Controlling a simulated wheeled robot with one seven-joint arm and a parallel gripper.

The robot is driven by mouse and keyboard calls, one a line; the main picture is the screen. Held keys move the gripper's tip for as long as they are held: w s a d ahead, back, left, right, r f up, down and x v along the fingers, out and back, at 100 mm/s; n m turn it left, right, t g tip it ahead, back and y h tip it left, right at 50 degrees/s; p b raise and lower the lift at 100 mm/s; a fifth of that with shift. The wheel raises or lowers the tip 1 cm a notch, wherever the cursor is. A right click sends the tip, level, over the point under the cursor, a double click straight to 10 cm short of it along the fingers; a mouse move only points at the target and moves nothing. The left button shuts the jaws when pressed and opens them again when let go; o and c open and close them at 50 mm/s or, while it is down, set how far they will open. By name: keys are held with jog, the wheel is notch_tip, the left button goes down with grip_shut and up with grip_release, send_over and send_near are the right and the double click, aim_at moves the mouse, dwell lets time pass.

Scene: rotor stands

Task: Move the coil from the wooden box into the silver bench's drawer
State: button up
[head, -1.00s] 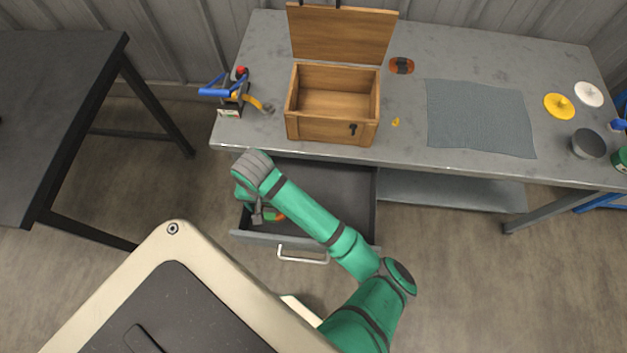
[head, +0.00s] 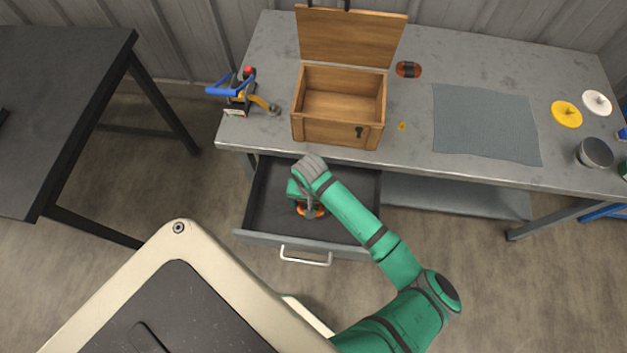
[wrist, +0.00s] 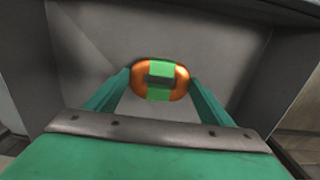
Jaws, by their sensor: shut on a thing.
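The coil, an orange oval with a green band (wrist: 176,80), is between the fingers of my gripper (wrist: 159,84) in the wrist view. My gripper is shut on it. In the head view the coil's orange edge (head: 312,213) shows below my wrist, over the open drawer (head: 345,207) of the silver bench (head: 415,135). I cannot tell whether the coil touches the drawer floor. The wooden box (head: 325,131) stands on the bench with its lid up, and its visible inside is empty. My forearm hides part of the drawer.
A second orange coil with a dark band (head: 408,69) lies right of the box. A blue-handled tool (head: 236,90) stands left of it. A grey mat (head: 485,124), yellow disc (head: 566,114), white disc (head: 597,103) and grey cup (head: 594,153) are further right. A dark table (head: 60,110) stands left.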

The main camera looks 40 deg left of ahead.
jog(key=shift+w+d+f, duration=0.1)
jog(key=shift+w+f, duration=0.1)
jog(key=f, duration=0.3)
jog(key=shift+w+d, duration=0.15)
jog(key=shift+w, duration=0.15)
jog(key=shift+f, duration=0.4)
jog(key=shift+f, duration=0.15)
jog(key=o, duration=1.3)
notch_tip(320, 180, up, 12)
jog(key=shift+r, duration=0.2)
